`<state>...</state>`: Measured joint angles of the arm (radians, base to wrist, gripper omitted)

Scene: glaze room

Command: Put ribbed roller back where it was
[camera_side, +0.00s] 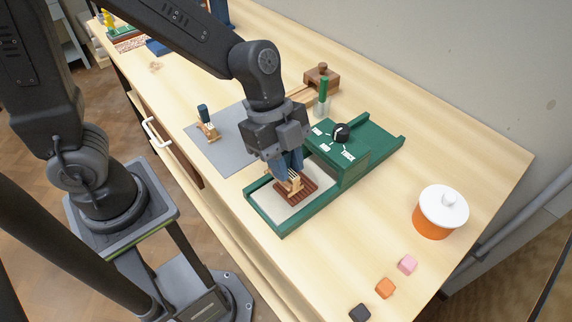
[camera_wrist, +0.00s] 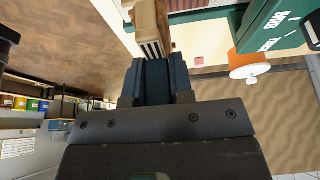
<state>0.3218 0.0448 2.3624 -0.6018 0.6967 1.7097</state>
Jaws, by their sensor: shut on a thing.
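My gripper (camera_side: 288,165) is shut on the dark blue handle of the ribbed roller (camera_side: 296,186). In the wrist view, the roller's pale wooden body with dark stripes (camera_wrist: 150,38) shows beyond the fingers (camera_wrist: 155,80). The roller is low over a brown ribbed slab (camera_side: 312,183) on the pale bed of a green machine (camera_side: 281,231); I cannot tell whether it touches the slab. Another blue-handled roller (camera_side: 207,124) stands on the grey mat (camera_side: 232,157), left of my gripper.
The machine has a raised box with a black knob (camera_side: 341,132). Behind it are a green-handled tool (camera_side: 323,92) and a wooden block (camera_side: 321,79). An orange pot with a white lid (camera_side: 440,212) and small pink, orange and dark cubes (camera_side: 385,288) are at the right. Much of the grey mat is bare.

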